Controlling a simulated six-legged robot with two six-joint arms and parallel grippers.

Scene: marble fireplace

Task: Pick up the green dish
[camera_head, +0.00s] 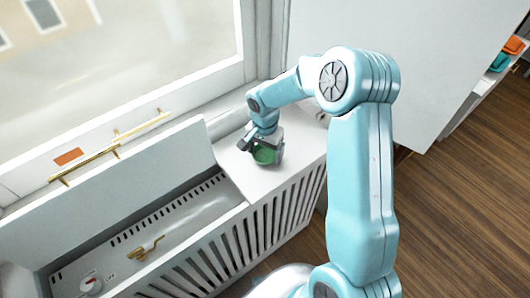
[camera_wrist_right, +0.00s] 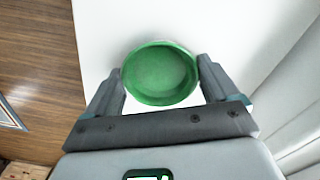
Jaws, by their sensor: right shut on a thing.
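The green dish (camera_head: 264,156) is small and round, on or just above the white top of the radiator cover beneath the window. In the right wrist view the dish (camera_wrist_right: 160,74) sits between the two fingers, one at its left side and one at its right. My right gripper (camera_head: 263,150) is shut on the dish, reaching down from above. It also shows in the right wrist view (camera_wrist_right: 160,85). Whether the dish touches the surface is hard to tell. My left gripper is not in view.
The white radiator cover (camera_head: 309,146) has a slatted front and an open lid section on the left, exposing a dial and brass valve (camera_head: 145,248). A window with brass handles (camera_head: 140,126) stands behind. Wooden floor (camera_head: 450,200) is clear at right. Shelves (camera_head: 500,62) hold orange and teal things.

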